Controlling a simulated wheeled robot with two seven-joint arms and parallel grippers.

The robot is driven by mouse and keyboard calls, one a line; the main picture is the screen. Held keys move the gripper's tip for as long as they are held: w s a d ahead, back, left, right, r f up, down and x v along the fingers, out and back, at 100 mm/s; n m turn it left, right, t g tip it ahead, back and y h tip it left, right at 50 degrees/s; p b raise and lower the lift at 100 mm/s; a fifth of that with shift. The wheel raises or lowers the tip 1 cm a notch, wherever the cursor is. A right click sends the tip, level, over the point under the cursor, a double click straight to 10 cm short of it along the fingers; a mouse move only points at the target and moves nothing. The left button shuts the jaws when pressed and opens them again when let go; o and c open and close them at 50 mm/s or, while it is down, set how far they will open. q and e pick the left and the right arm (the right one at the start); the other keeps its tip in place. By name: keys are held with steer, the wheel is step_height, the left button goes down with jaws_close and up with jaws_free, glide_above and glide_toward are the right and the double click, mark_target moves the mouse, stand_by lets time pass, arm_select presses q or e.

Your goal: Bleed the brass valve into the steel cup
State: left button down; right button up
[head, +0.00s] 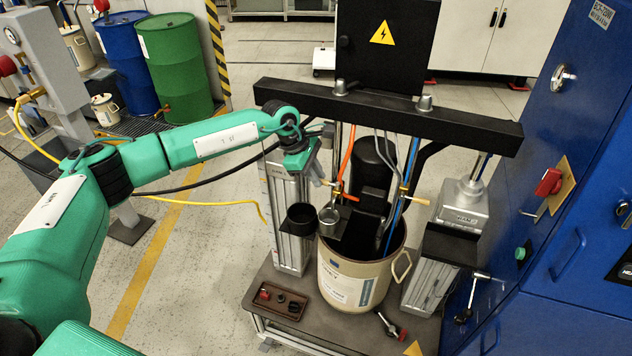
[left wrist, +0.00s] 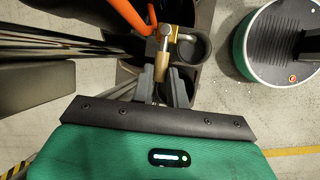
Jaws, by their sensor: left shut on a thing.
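The brass valve (head: 338,188) sits on a pipe with an orange hose, above the drum (head: 350,285). In the left wrist view the brass valve (left wrist: 165,38) shows close up, with its tan handle (left wrist: 161,66) pointing toward my gripper. My left gripper (head: 325,181) is shut on this handle; its fingertips (left wrist: 163,82) lie on either side of the handle's end. The steel cup (head: 329,215) stands upright on a dark bracket at the drum's left rim, below the valve. I cannot see into it clearly. My right gripper is out of view.
A black cup-shaped holder (head: 300,218) is left of the steel cup. A second valve handle (head: 421,202) is at the right by blue hoses. A black crossbeam (head: 390,112) spans above. A tray (head: 277,301) with small parts and blue cabinets (head: 545,245) are nearby.

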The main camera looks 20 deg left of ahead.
arm_select(q)
steer(key=c, duration=1.4)
jaws_free()
steer(key=shift+a+r, duration=0.25)
steer(key=shift+r, duration=0.25)
steer(key=b+v, duration=0.3)
steer(key=v, duration=0.9)
steer(key=shift+s+a+r+b, duration=0.15)
steer(key=shift+r+b, duration=0.15)
steer(key=shift+r, duration=0.05)
